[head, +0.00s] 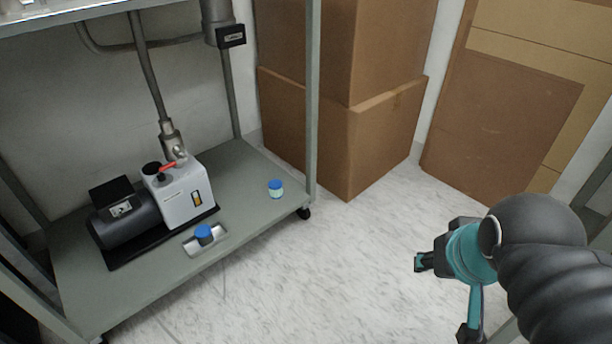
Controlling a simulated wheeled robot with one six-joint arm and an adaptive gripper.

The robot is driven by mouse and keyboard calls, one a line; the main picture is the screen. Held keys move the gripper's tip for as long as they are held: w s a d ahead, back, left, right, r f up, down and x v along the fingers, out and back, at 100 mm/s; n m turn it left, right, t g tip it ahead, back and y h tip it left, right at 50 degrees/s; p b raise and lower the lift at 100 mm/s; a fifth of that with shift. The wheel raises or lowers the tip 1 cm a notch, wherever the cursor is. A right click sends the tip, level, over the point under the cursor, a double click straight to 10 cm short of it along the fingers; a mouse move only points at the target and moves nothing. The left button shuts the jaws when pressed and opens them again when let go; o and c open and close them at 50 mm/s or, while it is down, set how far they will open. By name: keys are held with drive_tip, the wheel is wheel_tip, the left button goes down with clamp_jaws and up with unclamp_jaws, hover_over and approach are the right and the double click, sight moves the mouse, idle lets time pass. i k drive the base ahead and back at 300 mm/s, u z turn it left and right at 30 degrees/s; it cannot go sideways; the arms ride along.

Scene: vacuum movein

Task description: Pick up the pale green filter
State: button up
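A small pale jar-like cylinder with a blue top and a faint green tint (275,188) stands upright on the grey lower shelf, near its right front corner. It looks like the pale green filter, but it is small and I cannot be sure. My gripper (445,297) is at the lower right, over the floor and well to the right of the shelf. Its two dark fingertips are wide apart with nothing between them. Part of the gripper is hidden behind my dark arm.
A vacuum pump (185,196) with a pipe stands on the shelf (150,296). A blue-topped piece (203,234) sits on a small metal tray in front of it. A shelf post (313,100) rises near the pale cylinder. Cardboard boxes (375,150) stand behind; the floor (330,270) between is clear.

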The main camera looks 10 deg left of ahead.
sight(274, 186)
drive_tip(key=i, duration=0.7)
drive_tip(key=u, duration=1)
drive_tip(key=i, duration=0.5)
drive_tip(key=u, duration=0.6)
